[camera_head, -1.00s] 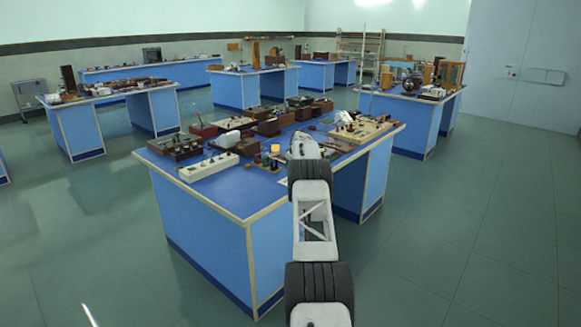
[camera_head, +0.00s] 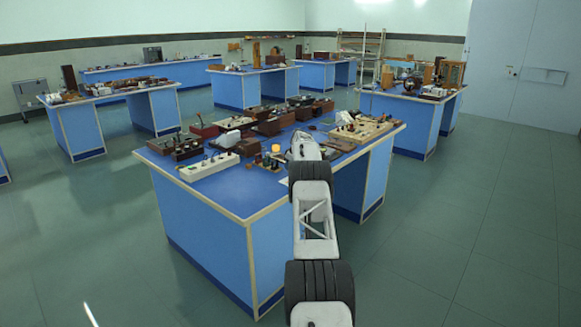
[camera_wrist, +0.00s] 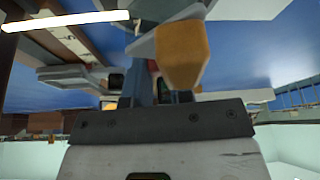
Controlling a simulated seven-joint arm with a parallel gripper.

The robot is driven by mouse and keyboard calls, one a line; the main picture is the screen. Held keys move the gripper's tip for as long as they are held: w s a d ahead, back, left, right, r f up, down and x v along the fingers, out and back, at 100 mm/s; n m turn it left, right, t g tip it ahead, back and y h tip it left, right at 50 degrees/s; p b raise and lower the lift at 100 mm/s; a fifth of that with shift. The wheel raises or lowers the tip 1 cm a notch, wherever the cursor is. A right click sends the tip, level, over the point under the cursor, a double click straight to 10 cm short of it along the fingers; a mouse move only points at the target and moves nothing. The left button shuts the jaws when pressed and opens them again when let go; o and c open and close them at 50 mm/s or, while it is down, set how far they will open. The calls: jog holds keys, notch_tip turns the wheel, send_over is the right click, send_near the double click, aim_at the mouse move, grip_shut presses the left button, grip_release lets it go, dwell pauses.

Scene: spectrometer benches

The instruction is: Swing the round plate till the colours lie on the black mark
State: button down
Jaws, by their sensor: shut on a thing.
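My gripper (camera_wrist: 160,92) is at the lower middle of the wrist view, its fingers partly hidden behind a dark bar. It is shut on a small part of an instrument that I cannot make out. An orange block (camera_wrist: 180,55) is close in front of the fingers. In the head view a small yellow-orange piece (camera_head: 276,148) stands on the near bench, just left of my arm's end; my fingertips are hidden there. I cannot make out the round plate, the colours or the black mark in either view.
The near blue bench (camera_head: 235,198) carries a white box with knobs (camera_head: 209,166), several dark wooden boxes and a pale board with parts (camera_head: 362,127) to the right of my arm. Other benches stand behind, with open floor between.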

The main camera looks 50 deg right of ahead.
jog(key=shift+s+a+n+g+y, duration=0.15)
jog(key=shift+a+n+y, duration=0.3)
jog(key=shift+n, duration=0.45)
jog(key=shift+w+a+n+g+y, duration=0.2)
jog(key=shift+a+n, duration=0.3)
jog(key=shift+n, duration=0.4)
jog(key=shift+a+r, duration=0.1)
jog(key=c, duration=1)
grip_release()
jog(key=shift+s+r, duration=0.1)
jog(key=shift+s, duration=0.15)
jog(key=shift+v, duration=3.75)
